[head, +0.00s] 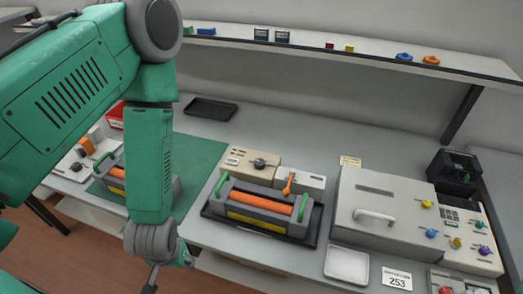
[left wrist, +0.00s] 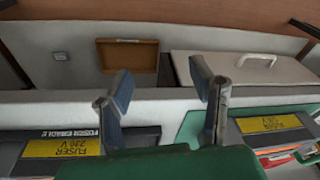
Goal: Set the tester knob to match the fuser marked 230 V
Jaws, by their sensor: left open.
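The tester (head: 250,165) is a beige box with a dark knob (head: 260,163) on the bench; the knob's setting is too small to read. In front of it a fuser (head: 262,207) with an orange roller and green handles lies on a black tray. A second fuser (head: 112,172) lies on the green mat, partly behind my arm. In the left wrist view, one yellow label (left wrist: 65,148) reads FUSER 230 V upside down; another label (left wrist: 270,123) is hard to read. My left gripper (left wrist: 160,90) is open and empty, near the bench's front edge. My right gripper is not in view.
A white unit with an orange lever (head: 289,183) stands beside the tester. A large grey machine (head: 375,205) with a handle and coloured knobs is at right. An empty black tray (head: 210,109) lies at the back. A shelf (head: 350,53) overhangs the bench.

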